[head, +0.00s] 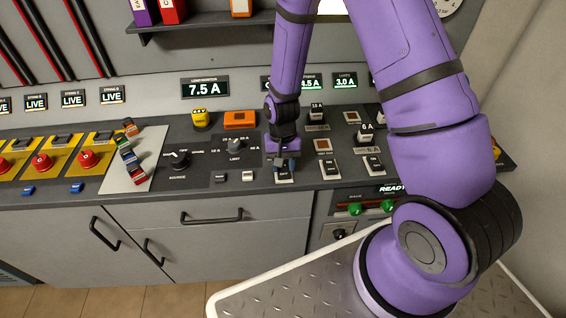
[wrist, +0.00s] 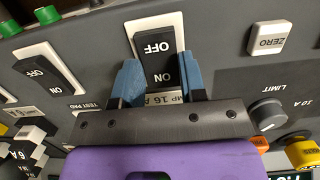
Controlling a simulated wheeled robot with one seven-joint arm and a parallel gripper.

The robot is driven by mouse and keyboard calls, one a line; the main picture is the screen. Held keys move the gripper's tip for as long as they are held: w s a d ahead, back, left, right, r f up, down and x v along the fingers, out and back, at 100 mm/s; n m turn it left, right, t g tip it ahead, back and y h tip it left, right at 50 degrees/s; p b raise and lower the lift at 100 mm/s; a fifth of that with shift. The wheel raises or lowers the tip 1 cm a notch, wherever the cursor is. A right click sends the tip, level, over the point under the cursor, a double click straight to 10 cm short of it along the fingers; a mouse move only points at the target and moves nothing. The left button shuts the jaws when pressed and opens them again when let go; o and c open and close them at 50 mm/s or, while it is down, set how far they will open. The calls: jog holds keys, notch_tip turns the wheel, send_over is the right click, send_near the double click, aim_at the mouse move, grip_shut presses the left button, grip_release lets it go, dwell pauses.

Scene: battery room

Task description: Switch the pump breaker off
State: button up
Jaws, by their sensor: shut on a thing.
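The pump breaker is a black rocker (wrist: 156,58) marked OFF and ON in a white frame; the wrist view shows it upside down. Its label is partly covered by my gripper and reads "MP 16". In the wrist view, my gripper's (wrist: 160,85) two blue fingers stand on either side of the rocker's ON half and are shut on it. In the head view, my gripper (head: 286,163) points down at the console, over the breaker (head: 284,178), whose upper part is hidden. I cannot tell which way the rocker is tilted.
A similar rocker (wrist: 44,74) stands close beside the pump breaker. A ZERO button (wrist: 271,38) and the LIMIT knob (wrist: 267,114) sit on its other side. Small square posts (head: 317,112) rise behind. A display (head: 205,87) reads 7.5 A.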

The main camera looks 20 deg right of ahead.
jog(key=shift+s+a+t, duration=0.1)
jog(key=shift+s+t, duration=0.05)
jog(key=shift+t, duration=0.35)
jog(key=o, duration=0.9)
jog(key=shift+r, duration=0.1)
jog(key=r, duration=1)
jog(key=shift+w+r, duration=0.3)
jog(key=shift+w, duration=0.05)
